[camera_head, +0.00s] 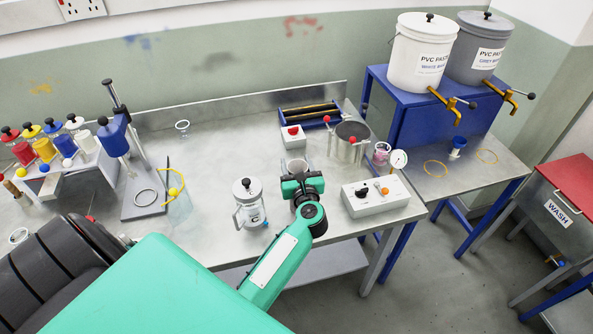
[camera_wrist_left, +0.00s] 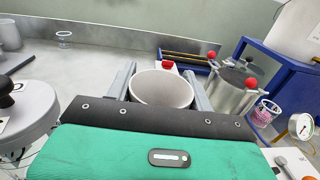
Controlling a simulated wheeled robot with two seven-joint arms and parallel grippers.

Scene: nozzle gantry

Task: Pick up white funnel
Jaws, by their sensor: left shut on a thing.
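The white funnel (camera_wrist_left: 162,88) shows in the left wrist view as a pale, round, open-mouthed piece between two grey fingers. Its lower part is hidden behind the gripper body. In the head view the white funnel (camera_head: 297,166) shows as a pale rim just beyond my left gripper (camera_head: 298,176), over the middle of the steel bench. My left gripper (camera_wrist_left: 163,82) is shut on the funnel, with one finger on each side. I cannot tell whether the funnel is clear of the bench. My right gripper is not in view.
A lidded clear jug (camera_head: 249,205) stands close left of the gripper. A white control box (camera_head: 375,195) with a gauge is to the right. A steel pot (camera_head: 349,143) and a red-button box (camera_head: 293,136) stand behind. The bench (camera_head: 235,150) is clear at back left.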

